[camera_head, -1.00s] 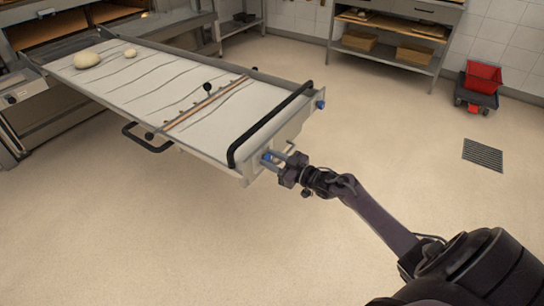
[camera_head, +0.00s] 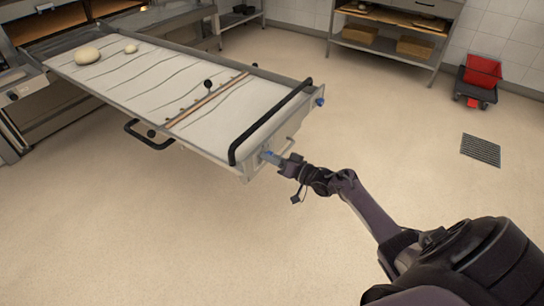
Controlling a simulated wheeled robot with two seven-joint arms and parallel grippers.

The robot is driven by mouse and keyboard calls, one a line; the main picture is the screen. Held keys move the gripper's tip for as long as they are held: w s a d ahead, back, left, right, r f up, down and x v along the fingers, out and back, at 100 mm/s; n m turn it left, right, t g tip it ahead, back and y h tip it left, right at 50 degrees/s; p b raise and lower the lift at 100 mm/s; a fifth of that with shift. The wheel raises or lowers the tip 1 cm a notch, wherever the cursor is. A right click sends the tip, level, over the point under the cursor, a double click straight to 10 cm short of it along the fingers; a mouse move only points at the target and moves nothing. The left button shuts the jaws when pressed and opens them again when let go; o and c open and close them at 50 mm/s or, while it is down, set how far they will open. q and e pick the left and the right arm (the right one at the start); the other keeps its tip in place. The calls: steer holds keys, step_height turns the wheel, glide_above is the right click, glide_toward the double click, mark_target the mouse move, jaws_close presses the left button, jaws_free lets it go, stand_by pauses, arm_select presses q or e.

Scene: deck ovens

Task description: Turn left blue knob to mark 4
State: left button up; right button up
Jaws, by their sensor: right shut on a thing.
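The left blue knob (camera_head: 267,155) is on the near end face of the long loader tray (camera_head: 218,152), at its lower corner. My right gripper (camera_head: 275,159) reaches it from the right and is shut on it, with the fingers covering part of the knob. Another blue knob (camera_head: 320,102) sits at the far right corner of the same end face. The marks around the knob are too small or hidden to read. My left gripper is not in view.
The tray has a black bar handle (camera_head: 270,122), a side handle (camera_head: 150,138) and two dough pieces (camera_head: 88,55). Shelving (camera_head: 385,48), a red bucket (camera_head: 482,70) and a floor drain (camera_head: 480,150) lie beyond. The floor around is clear.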

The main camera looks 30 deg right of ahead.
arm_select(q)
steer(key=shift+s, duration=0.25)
arm_select(e)
steer(key=shift+f+m, duration=0.15)
steer(key=shift+m, duration=0.25)
steer(key=shift+a, duration=0.1)
steer(key=o, duration=1)
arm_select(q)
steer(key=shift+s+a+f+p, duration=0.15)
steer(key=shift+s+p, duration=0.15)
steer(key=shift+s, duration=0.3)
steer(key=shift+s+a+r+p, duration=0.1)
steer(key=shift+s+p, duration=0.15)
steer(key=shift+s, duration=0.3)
arm_select(e)
steer(key=v, duration=0.8)
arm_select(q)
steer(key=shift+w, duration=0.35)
